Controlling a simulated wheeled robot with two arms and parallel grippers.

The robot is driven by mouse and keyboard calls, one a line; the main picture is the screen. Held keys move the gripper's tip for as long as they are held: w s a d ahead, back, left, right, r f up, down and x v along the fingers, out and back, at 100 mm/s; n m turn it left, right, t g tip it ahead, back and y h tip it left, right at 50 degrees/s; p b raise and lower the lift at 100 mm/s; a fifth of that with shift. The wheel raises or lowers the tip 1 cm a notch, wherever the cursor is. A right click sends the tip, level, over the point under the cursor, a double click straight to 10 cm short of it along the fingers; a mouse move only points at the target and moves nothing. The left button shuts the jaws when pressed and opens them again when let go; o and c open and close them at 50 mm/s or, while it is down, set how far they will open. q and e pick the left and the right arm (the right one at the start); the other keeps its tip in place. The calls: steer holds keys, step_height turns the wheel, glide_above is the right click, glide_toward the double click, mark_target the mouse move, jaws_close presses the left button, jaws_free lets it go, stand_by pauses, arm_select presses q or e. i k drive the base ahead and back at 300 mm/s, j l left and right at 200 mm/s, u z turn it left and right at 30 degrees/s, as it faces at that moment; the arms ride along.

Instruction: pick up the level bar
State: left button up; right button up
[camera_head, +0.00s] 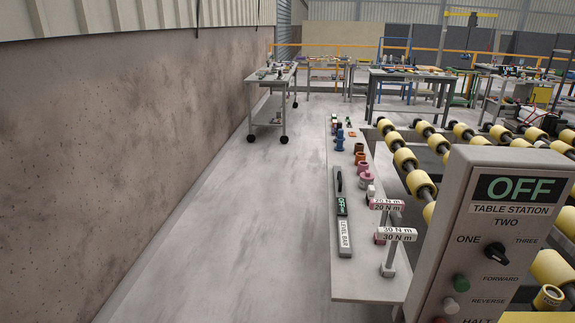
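Neither of my grippers shows in the head view. Nothing visible holds or covers the bar.
Two T-shaped pieces labelled "20 N m" (387,204) and "30 N m" (397,234) stand right of the bar. Small pink, brown and blue items sit farther back. A control box (487,230) and yellow rollers are at right. Open floor (240,235) lies left.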

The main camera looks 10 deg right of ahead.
mark_target(344, 238)
steer(key=i+z, duration=0.15)
steer(key=i, duration=0.35)
steer(key=i+j+z, duration=0.1)
steer(key=i, duration=0.4)
steer(key=i+j+z, duration=0.15)
steer(key=i, duration=0.4)
steer(key=i+j+z, duration=0.1)
steer(key=i+j, duration=0.15)
steer(key=i, duration=0.25)
